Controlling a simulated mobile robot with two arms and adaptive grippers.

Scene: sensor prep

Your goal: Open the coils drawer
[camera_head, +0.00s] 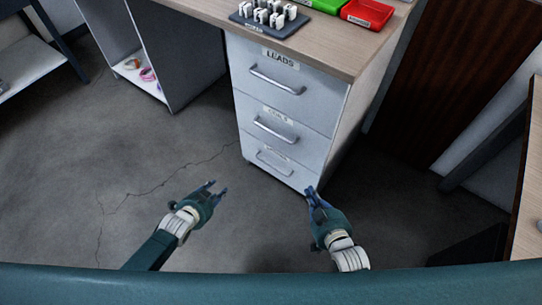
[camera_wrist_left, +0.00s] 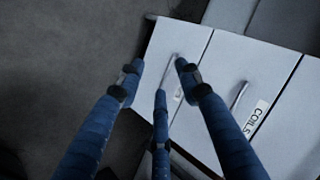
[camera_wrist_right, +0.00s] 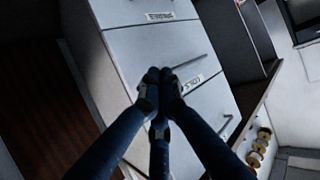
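The coils drawer (camera_head: 262,126) is the middle one in a white three-drawer cabinet under a wooden worktop. It is shut, with a silver bar handle (camera_head: 276,130) below its label. Its COILS label (camera_wrist_left: 257,117) and handle (camera_wrist_left: 239,95) show in the left wrist view. The label (camera_wrist_right: 193,84) and handle (camera_wrist_right: 189,62) also show in the right wrist view. My left gripper (camera_head: 219,188) is open and empty, in front and left of the cabinet. My right gripper (camera_head: 312,191) is shut and empty, in front of the cabinet's lower right corner. Neither touches the handle.
The LEADS drawer (camera_head: 282,79) above and the bottom drawer (camera_head: 277,166) are shut. A dark rack (camera_head: 270,17) and a red bin (camera_head: 367,13) stand on the worktop (camera_head: 330,45). Another table (camera_head: 528,225) stands at the right. The floor left of the cabinet is clear.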

